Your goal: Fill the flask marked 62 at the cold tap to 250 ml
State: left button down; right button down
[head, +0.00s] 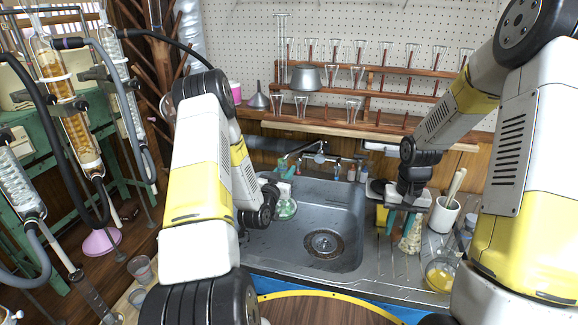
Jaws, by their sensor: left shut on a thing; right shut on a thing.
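A clear flask with a greenish tint (286,209) is in the left part of the sink, below the tap with the green handle (282,166). My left gripper (274,197) is shut at the flask's neck, partly hidden by its own arm. No mark or water level is legible on the flask, and I cannot tell whether water is running. My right gripper (402,212), with teal fingers, points down over the drainer right of the sink. It is shut on a pale, bumpy thing (411,239), which I cannot identify.
The steel sink (352,245) has a drain (323,244) and a clear middle. A round flask with yellow liquid (441,274) and a white pot of tools (444,213) stand at right. Condensers (75,110) and hoses crowd the left.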

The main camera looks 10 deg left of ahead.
aim_at(286, 204)
pick_arm(q)
notch_tip(286, 204, down, 15)
jog(key=shift+f, duration=0.1)
jog(key=w+a, duration=0.2)
jog(key=w, duration=0.8)
jog(key=shift+f, duration=0.35)
jog(key=c, duration=1)
grip_release()
jog(key=shift+s, duration=0.1)
